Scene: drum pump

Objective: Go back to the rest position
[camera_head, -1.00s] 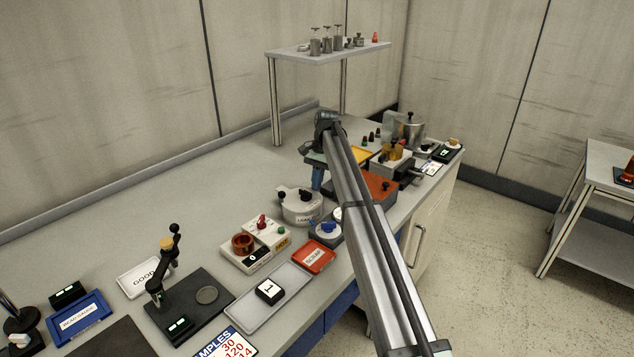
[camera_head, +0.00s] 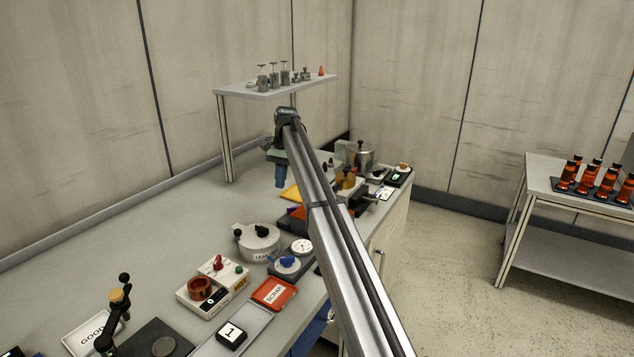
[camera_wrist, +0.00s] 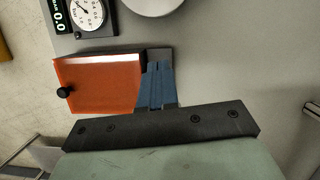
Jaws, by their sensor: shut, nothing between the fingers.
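My gripper (camera_head: 281,180) is at the end of my long outstretched arm, over the bench (camera_head: 150,235) and in front of the raised shelf (camera_head: 255,92). Its blue fingers point down, are shut and hold nothing. In the wrist view the closed fingers (camera_wrist: 158,84) lie beside an orange-red box (camera_wrist: 98,85) with a black knob, seen from above. I cannot tell whether they touch it. In the head view my arm hides most of that box.
Near my arm stand a round leak tester (camera_head: 257,243), a red SCRAP tray (camera_head: 274,294), a HOT unit (camera_head: 225,270) and a metal pot (camera_head: 360,157). A side table (camera_head: 570,205) with amber bottles is at right.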

